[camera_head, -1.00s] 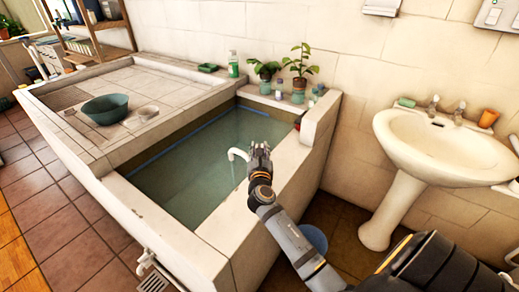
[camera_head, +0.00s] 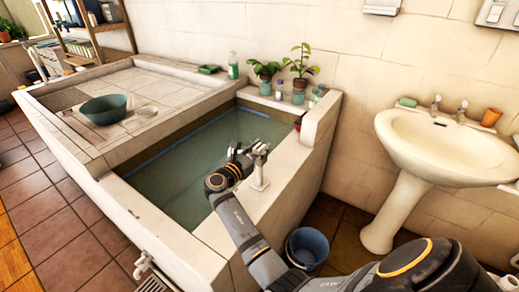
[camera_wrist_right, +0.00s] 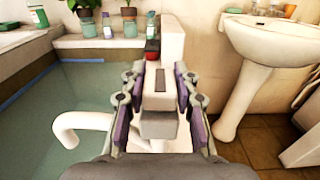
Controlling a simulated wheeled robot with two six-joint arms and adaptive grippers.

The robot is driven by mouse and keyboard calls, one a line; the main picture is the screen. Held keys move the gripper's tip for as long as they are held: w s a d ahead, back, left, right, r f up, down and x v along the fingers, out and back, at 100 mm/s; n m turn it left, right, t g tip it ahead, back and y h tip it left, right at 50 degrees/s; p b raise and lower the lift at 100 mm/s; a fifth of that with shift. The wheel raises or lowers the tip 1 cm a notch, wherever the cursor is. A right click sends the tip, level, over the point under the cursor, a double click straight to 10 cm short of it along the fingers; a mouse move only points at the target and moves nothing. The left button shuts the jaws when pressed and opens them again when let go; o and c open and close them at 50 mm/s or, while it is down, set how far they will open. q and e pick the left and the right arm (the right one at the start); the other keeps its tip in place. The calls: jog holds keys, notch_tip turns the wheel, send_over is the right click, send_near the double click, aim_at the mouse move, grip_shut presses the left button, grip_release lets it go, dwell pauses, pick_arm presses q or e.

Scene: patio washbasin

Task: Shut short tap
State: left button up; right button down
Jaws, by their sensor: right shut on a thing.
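The short tap (camera_head: 260,178) is white and stands on the near right rim of the water-filled tank. In the wrist view its square-topped handle (camera_wrist_right: 160,92) is between my right gripper's fingers, and its curved spout (camera_wrist_right: 82,124) points left over the water. My right gripper (camera_head: 248,157) is shut on the tap handle, one finger on each side; the fingers also show in the wrist view (camera_wrist_right: 158,100). No clear stream shows below the spout. In the head view my gripper hides the spout. My left gripper is not in view.
The tank (camera_head: 160,215) has thick pale walls. Potted plants (camera_head: 300,65) and bottles stand on its back ledge. A white washbasin (camera_head: 445,150) stands on the right, and a blue bucket (camera_head: 306,247) is on the floor beside the tank. A green bowl (camera_head: 104,108) rests on the tiled slab.

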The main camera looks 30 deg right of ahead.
aim_at(259, 147)
dwell(0.4)
jog(key=c, duration=1)
grip_release()
notch_tip(259, 147, up, 10)
jog(key=shift+f, duration=0.1)
